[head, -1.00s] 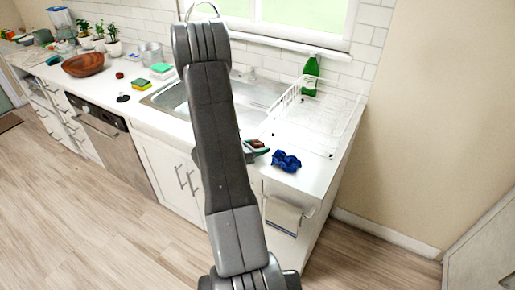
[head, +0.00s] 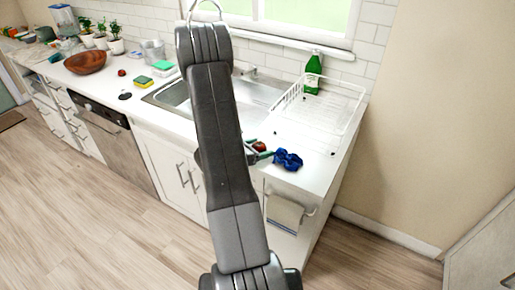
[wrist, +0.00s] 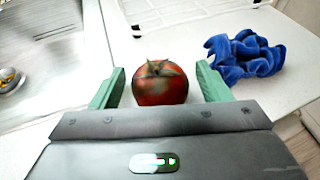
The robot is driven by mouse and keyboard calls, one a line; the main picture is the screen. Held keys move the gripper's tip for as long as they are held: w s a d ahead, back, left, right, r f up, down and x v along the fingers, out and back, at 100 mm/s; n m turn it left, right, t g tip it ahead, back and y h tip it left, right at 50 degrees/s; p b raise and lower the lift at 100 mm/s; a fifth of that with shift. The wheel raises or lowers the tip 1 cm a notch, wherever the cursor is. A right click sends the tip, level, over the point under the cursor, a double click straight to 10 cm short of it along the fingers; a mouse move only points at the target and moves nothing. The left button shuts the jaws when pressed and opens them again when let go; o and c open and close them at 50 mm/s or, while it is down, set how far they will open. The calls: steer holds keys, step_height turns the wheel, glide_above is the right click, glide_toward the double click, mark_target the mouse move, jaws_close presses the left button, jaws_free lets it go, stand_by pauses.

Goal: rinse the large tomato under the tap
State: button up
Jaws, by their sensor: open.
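A large red tomato (wrist: 160,82) with a green stem sits on the white counter, and it also shows in the head view (head: 259,147), partly hidden by my arm. My gripper (wrist: 160,88) is open, with one green finger on each side of the tomato and visible gaps between. In the head view only part of my gripper (head: 262,155) shows beside my arm. The sink (head: 178,97) lies left of the tomato, partly covered by my arm. The tap (head: 248,73) stands behind the sink, below the window.
A crumpled blue cloth (head: 287,160) lies right of the tomato. A white dish rack (head: 330,112) and green bottle (head: 313,74) stand behind. Sponges (head: 144,84), a small red item (head: 121,73) and a wooden bowl (head: 85,62) are left of the sink.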

steer(key=shift+r, duration=0.15)
steer(key=shift+r+p, duration=0.15)
steer(key=shift+p, duration=0.15)
steer(key=b+v, duration=0.3)
steer(key=v, duration=0.9)
